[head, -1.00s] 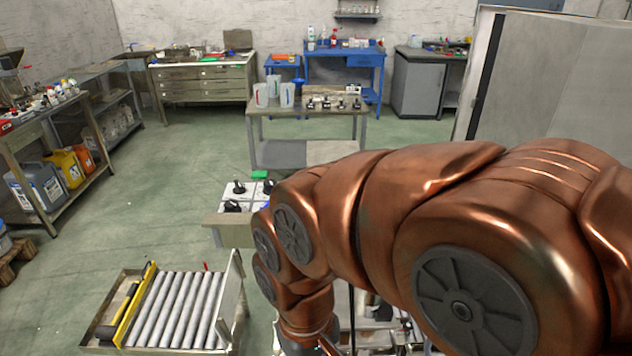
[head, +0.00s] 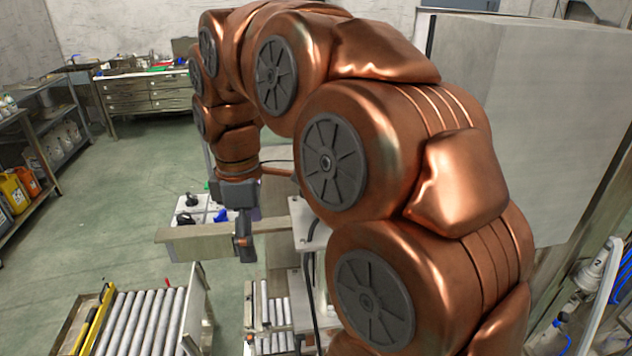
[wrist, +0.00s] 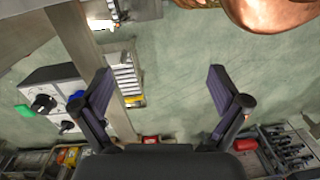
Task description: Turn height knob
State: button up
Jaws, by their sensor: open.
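A white control panel (head: 205,207) with dark knobs is partly hidden behind my arm in the head view. I cannot read labels, so I cannot tell which is the height knob. My gripper (head: 243,248) hangs pointing down in front of the panel in the head view. In the wrist view its two fingers (wrist: 160,82) are spread and empty, with the knobs left of them, apart from the left finger.
A beige beam (head: 205,241) lies in front of the panel. A roller conveyor (head: 140,322) stands at the lower left, and another set of rollers (head: 270,305) is below my gripper. A large grey cabinet (head: 525,100) is at the right. Green floor (head: 110,215) is clear at the left.

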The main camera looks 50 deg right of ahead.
jog(key=d+r+n, duration=0.1)
jog(key=d+r, duration=0.1)
jog(key=d, duration=0.4)
jog(key=w+d+r+n, duration=0.1)
jog(key=d+r+n, duration=0.1)
jog(key=d, duration=0.4)
jog(key=w+d+r+n, duration=0.1)
jog(key=d+r+n, duration=0.1)
jog(key=d, duration=0.4)
jog(key=shift+w+d+r+t+p, duration=0.2)
jog(key=shift+d+r+t+p, duration=0.15)
jog(key=shift+r, duration=0.35)
jog(key=shift+s+d, duration=0.1)
jog(key=shift+d, duration=0.35)
jog(key=shift+n, duration=0.3)
jog(key=shift+f+p, duration=1.4)
jog(key=shift+f, duration=2.45)
jog(key=shift+c, duration=0.2)
jog(key=c, duration=1.1)
jog(key=shift+f+m+b, duration=0.2)
jog(key=shift+m+b, duration=0.2)
jog(key=shift+b, duration=0.2)
